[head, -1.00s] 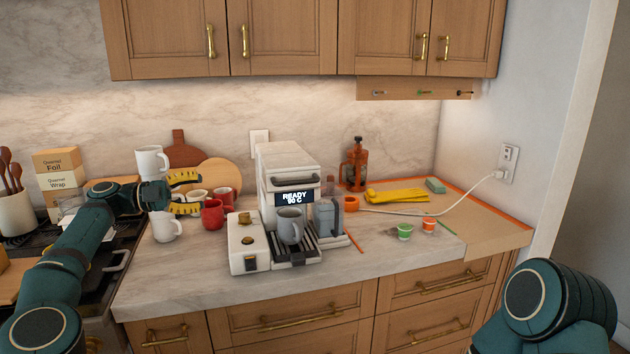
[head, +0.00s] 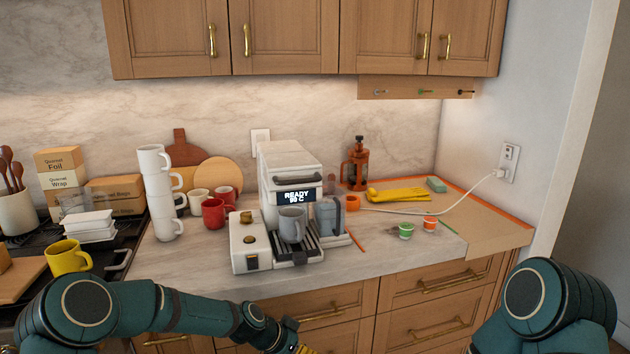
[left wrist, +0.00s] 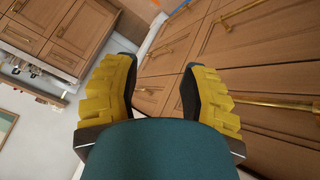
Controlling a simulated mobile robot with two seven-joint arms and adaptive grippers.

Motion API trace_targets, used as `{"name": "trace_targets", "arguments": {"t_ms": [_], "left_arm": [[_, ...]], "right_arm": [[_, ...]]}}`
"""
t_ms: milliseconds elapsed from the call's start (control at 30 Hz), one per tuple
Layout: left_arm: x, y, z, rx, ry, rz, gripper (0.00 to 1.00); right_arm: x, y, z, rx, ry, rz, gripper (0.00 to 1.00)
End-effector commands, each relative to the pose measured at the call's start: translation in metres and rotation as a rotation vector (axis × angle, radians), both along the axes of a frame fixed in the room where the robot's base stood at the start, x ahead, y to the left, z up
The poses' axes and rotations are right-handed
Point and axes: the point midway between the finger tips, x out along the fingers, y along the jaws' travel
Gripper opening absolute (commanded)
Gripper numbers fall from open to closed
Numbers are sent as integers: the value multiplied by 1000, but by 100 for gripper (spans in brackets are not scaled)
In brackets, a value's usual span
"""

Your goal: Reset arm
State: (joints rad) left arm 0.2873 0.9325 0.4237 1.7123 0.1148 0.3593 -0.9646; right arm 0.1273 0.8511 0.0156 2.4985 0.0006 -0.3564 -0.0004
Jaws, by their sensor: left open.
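My left gripper (left wrist: 160,100) is open and empty in the left wrist view, its two yellow ridged fingers wide apart with cabinet fronts behind them. In the head view only a yellow bit of it shows at the bottom edge (head: 305,349). My left arm (head: 190,312) lies low across the front of the counter, below its edge. My right arm (head: 560,300) shows at the bottom right, folded; its gripper is out of view.
A coffee machine (head: 290,173) stands mid-counter with a grey mug (head: 292,224) on its tray. A stack of white mugs (head: 163,205) stands at left beside red mugs (head: 214,213). A yellow mug (head: 68,257) is by the stove.

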Motion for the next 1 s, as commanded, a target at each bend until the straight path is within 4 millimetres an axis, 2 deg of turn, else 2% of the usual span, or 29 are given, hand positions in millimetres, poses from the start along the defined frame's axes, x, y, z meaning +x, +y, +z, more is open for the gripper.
{"name": "trace_targets", "arguments": {"t_ms": [33,100,200,300,400,500,600,700,1000], "left_arm": [[-26,1,-21,31,67,55,43],[-60,8,-47,68,155,159,43],[-111,22,-76,116,268,312,43],[-161,40,-96,153,361,467,43],[-203,56,-105,175,432,602,43],[-233,67,-108,185,479,705,43],[-250,74,-108,189,506,766,43],[-256,77,-108,188,515,793,43],[-256,77,-108,187,517,795,43]], "right_arm": [[0,0,0,0,0,0,47],[0,0,0,0,0,0,47],[0,0,0,0,0,0,47],[0,0,0,0,0,0,47],[0,0,0,0,0,0,47],[0,0,0,0,0,0,47],[0,0,0,0,0,0,47],[0,0,0,0,0,0,47],[0,0,0,0,0,0,47]]}}
